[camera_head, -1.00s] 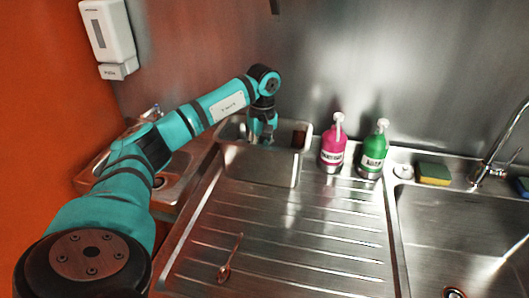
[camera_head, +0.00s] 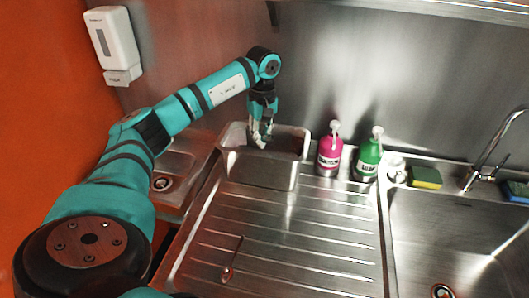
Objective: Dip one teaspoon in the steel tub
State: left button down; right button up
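The steel tub (camera_head: 262,172) stands at the back left of the ribbed drainboard. My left gripper (camera_head: 261,142) points down over the tub's opening, with its fingertips about at rim height. The fingers are too small to tell whether they are open or shut, and I see no spoon clearly in them. One teaspoon (camera_head: 230,262) lies on the drainboard in front of the tub. The tub's inside is partly hidden by its front wall and my gripper. My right gripper is out of view.
A pink bottle (camera_head: 329,156) and a green bottle (camera_head: 369,159) stand right of the tub. A yellow-green sponge (camera_head: 426,177) lies behind the sink basin (camera_head: 450,230), by the tap (camera_head: 490,150). A small basin (camera_head: 172,178) lies left of the tub. The middle drainboard is clear.

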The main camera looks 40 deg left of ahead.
pick_arm(q)
jog(key=shift+r+p, duration=2.3)
jog(key=shift+r, duration=0.8)
notch_tip(320, 180, up, 4)
jog(key=p, duration=0.3)
dwell(0.5)
